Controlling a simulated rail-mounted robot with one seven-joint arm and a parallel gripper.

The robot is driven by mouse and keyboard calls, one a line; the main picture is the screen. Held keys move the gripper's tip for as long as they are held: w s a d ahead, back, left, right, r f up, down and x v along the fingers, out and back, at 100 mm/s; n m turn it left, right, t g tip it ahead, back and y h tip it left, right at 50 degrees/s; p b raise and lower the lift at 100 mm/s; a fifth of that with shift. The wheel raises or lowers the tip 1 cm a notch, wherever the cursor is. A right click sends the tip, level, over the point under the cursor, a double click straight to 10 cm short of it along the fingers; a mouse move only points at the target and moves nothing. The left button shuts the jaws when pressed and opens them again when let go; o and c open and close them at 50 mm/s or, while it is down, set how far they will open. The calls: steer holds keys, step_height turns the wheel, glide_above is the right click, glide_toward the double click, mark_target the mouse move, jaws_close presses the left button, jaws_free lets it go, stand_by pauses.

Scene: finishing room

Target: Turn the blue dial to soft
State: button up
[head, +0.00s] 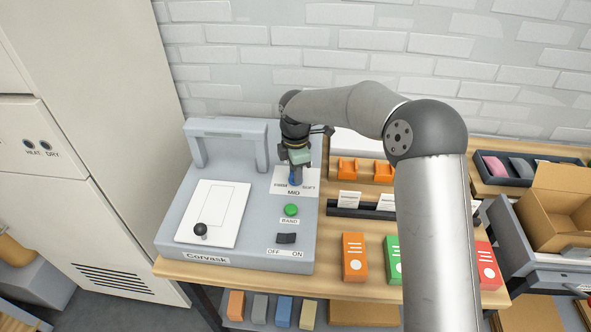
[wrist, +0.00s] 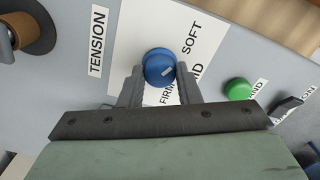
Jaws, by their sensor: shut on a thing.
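The blue dial (wrist: 157,60) sits on a white label plate (wrist: 205,25) marked SOFT, FIRM and MID. In the wrist view my gripper (wrist: 160,70) has one finger on each side of the dial and is shut on it. A short white mark on the dial lies on its MID side, though its exact angle is hard to read. In the head view the dial (head: 296,181) is partly covered by my gripper (head: 295,175), which comes down from above. FIRM is to the left, SOFT to the right and MID below.
On the grey machine (head: 240,255), a green button (head: 291,210) and a black OFF/ON switch (head: 286,238) are close below the dial. A grey bridge-shaped frame (head: 225,128) and a black knob (head: 200,229) are to the left. Orange, green and red boxes stand right.

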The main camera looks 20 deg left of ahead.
steer(key=shift+r, duration=0.1)
steer(key=o, duration=1)
steer(key=shift+c, duration=0.2)
step_height(320, 180, up, 17)
steer(key=b, duration=0.1)
steer(key=shift+r, duration=0.2)
